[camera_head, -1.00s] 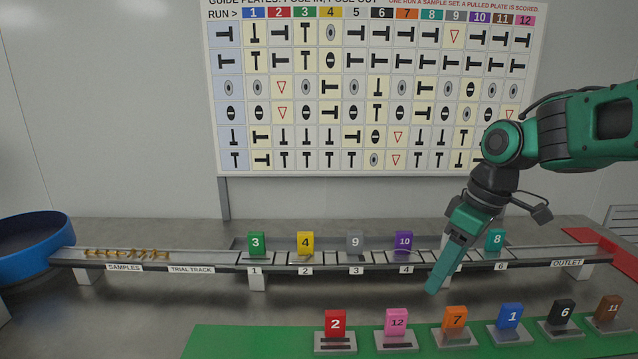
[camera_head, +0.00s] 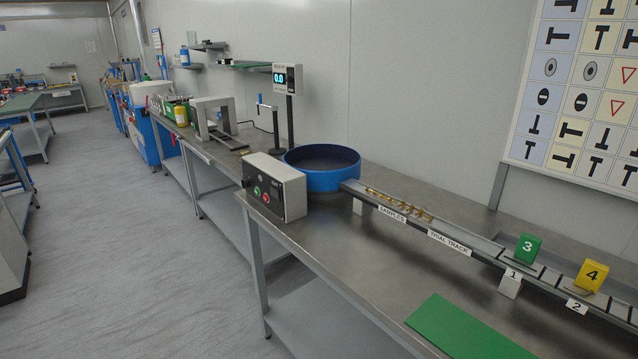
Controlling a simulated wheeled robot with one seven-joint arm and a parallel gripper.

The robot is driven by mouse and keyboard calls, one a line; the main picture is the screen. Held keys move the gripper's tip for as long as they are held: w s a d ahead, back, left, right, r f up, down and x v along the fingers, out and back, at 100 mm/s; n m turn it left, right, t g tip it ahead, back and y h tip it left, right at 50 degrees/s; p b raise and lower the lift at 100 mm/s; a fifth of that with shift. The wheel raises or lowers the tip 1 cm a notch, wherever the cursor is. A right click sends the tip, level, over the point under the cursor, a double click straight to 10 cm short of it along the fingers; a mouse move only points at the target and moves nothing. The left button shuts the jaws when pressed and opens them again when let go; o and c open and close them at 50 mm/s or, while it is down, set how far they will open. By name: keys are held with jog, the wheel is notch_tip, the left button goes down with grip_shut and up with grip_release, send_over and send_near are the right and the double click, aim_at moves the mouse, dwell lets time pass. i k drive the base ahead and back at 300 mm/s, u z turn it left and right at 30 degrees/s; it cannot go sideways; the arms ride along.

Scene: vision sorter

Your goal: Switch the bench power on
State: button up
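The bench power box (camera_head: 274,187) is a grey-white box with a dark front panel. It stands at the left front of the steel bench (camera_head: 380,262), beside the blue bowl. Its panel carries a green button (camera_head: 257,190), a red button (camera_head: 266,198) and dark knobs or switches above them, too small to read. Whether the power is on cannot be told from the panel. My gripper is outside the view.
The blue bowl (camera_head: 322,180) feeds a track (camera_head: 455,232) holding several brass samples (camera_head: 398,203). A green plate (camera_head: 527,248) and yellow plate (camera_head: 592,276) stand on it. A green mat (camera_head: 462,330) lies in front. A display (camera_head: 287,78) reads 0.0. The floor (camera_head: 130,270) at left is clear.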

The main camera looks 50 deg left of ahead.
aim_at(245, 183)
jog(key=u, duration=2.15)
jog(key=k, duration=1.25)
jog(key=u, duration=0.7)
jog(key=i, duration=2.15)
jog(key=z, duration=0.35)
